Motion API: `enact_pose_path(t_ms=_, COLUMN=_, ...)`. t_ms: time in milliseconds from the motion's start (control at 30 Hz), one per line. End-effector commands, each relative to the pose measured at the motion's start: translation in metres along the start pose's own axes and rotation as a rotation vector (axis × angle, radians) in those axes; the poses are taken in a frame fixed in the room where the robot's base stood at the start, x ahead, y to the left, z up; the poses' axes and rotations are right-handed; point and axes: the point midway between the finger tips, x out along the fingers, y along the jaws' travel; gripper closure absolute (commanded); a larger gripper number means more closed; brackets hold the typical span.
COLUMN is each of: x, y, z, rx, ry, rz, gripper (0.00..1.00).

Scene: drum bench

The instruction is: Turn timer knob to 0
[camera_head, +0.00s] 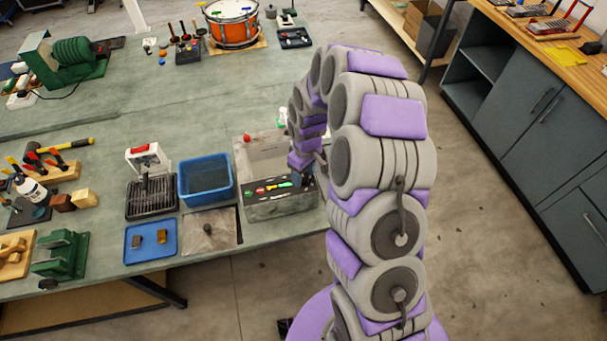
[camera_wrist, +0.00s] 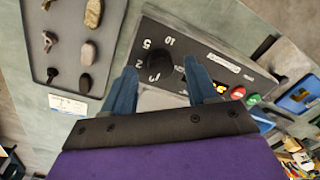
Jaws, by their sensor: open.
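The timer knob (camera_wrist: 158,64) is a dark round knob on the black control panel (camera_wrist: 215,62), in the wrist view. White numbers, including 2, 5 and 10, are printed around it. Its pointer direction is too dark to tell. My gripper (camera_wrist: 160,68) is open, with one blue finger on each side of the knob. I cannot tell whether either finger touches it.
Red (camera_wrist: 238,92) and green (camera_wrist: 253,99) buttons sit on the panel right of my gripper. A grey tray (camera_wrist: 62,12) with keys and stones lies at the left. A blue bin (camera_head: 206,178) stands left of the box. Open floor lies right of the bench.

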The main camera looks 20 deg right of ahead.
Motion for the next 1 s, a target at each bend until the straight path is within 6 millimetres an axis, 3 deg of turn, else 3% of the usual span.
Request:
enact_pose_path(t_ms=600, x=-0.131, y=0.001, z=-0.003, rx=0.0, ry=0.006, rz=0.004, gripper=0.42)
enact_pose_path(t_ms=800, x=-0.154, y=0.001, z=-0.002, rx=-0.001, ry=0.0, rz=0.0, gripper=0.42)
enact_pose_path(t_ms=1000, x=-0.161, y=0.001, z=-0.002, rx=-0.001, ry=0.0, rz=0.0, gripper=0.42)
